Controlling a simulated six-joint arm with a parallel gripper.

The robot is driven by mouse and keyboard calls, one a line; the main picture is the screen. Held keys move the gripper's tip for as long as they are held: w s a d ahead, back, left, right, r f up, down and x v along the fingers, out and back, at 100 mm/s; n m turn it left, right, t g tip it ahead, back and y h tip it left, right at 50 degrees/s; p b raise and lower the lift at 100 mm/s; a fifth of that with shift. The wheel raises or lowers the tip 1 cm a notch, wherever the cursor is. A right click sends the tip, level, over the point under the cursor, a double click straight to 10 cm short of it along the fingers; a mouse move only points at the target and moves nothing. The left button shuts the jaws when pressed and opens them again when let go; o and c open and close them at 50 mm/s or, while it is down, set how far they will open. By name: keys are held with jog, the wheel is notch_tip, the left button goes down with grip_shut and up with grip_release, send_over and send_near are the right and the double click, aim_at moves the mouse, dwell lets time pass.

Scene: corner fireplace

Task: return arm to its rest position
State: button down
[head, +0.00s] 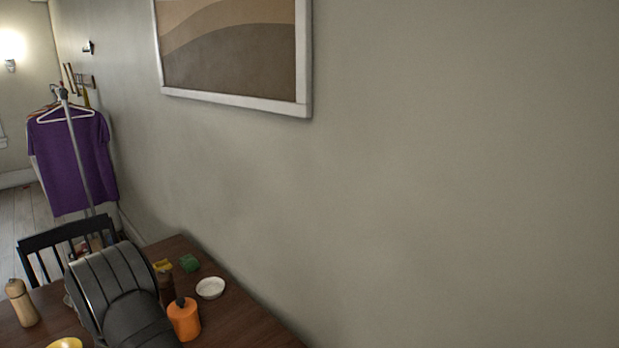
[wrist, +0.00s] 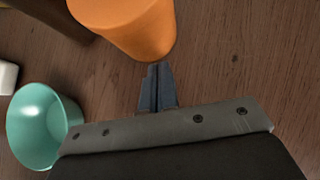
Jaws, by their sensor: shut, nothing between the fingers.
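My gripper (wrist: 158,88) shows in the wrist view with its two dark fingers together, shut and empty, above the wooden table (wrist: 240,70). The fingertips are close to the base of an orange bottle-like object (wrist: 135,25); I cannot tell whether they touch it. In the head view my dark arm reaches over the table from the bottom, left of the orange object (head: 184,320), and hides part of the table. The gripper's fingers are hidden there.
A teal cup (wrist: 45,125) lies left of my gripper. A white dish (head: 210,288), a green item (head: 189,263) and a wooden mill (head: 21,303) stand on the table. A black chair (head: 65,245) is behind; a wall (head: 450,180) borders the right.

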jog(key=s, duration=0.1)
jog(key=s+a, duration=0.1)
jog(key=s, duration=0.1)
jog(key=s+a, duration=0.1)
jog(key=s, duration=0.1)
jog(key=shift+s+a, duration=0.15)
jog(key=shift+s, duration=0.1)
jog(key=v, duration=1)
jog(key=w+d+r+n+g+y, duration=0.2)
jog(key=w+n+g+y, duration=0.1)
jog(key=w+n+y, duration=0.7)
jog(key=shift+w+d+y, duration=0.35)
jog(key=shift+w+y, duration=0.15)
jog(key=shift+w, duration=0.65)
jog(key=shift+a, duration=0.1)
